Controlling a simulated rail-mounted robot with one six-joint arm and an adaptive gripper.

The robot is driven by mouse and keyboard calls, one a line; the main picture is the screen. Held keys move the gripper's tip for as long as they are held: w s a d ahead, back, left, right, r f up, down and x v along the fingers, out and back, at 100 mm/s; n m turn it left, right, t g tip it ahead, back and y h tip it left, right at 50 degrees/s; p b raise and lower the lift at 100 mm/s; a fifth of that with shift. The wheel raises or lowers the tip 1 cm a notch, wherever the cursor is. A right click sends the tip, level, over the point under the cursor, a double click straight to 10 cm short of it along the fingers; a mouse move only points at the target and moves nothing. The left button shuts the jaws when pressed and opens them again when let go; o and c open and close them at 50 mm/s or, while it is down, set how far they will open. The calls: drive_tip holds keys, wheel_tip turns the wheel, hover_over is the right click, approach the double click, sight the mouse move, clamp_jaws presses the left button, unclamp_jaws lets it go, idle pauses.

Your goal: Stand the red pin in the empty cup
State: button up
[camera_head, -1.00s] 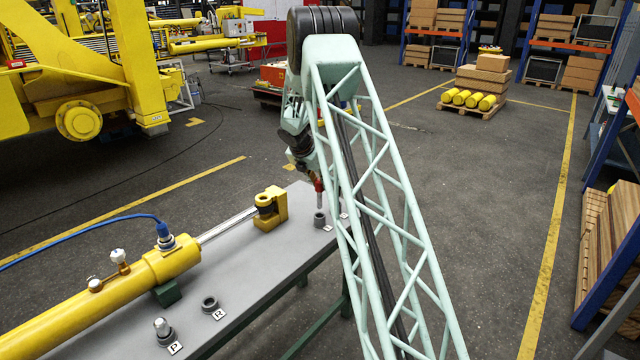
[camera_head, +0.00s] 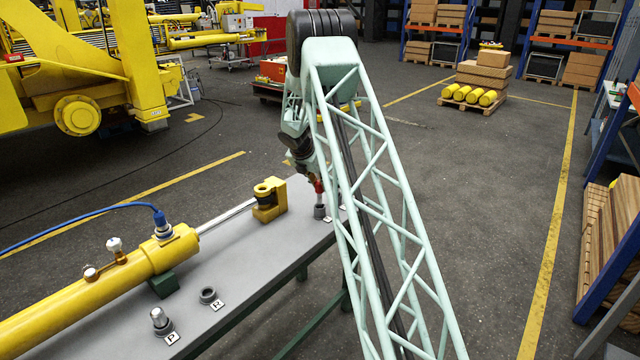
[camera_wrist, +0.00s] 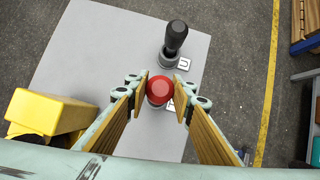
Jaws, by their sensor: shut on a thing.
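My gripper (camera_head: 318,186) is shut on the red pin (camera_head: 319,187), near the far right end of the grey table. The pin is upright, with a red top and a pale shank. Its round red head (camera_wrist: 159,88) shows between the two fingers in the wrist view. A dark cup (camera_head: 319,212) stands directly below the pin; the shank's lower end meets its mouth, and I cannot tell how far inside it is. Another cup, marked R (camera_head: 208,296), is empty. A silver-topped pin (camera_head: 159,318) stands in the cup marked P.
A black-handled pin (camera_wrist: 175,38) stands in a cup marked U, close beyond the red pin. A yellow cylinder (camera_head: 140,278) with a rod and a yellow end block (camera_head: 268,203) lies along the table (camera_head: 245,262). The table's right edge is close to the gripper.

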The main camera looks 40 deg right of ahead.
drive_tip(key=shift+f+b, duration=0.45)
drive_tip(key=shift+f, duration=0.6)
drive_tip(key=o, duration=1.1)
drive_tip(key=shift+f, duration=0.1)
drive_tip(key=v, duration=1.2)
idle(0.6)
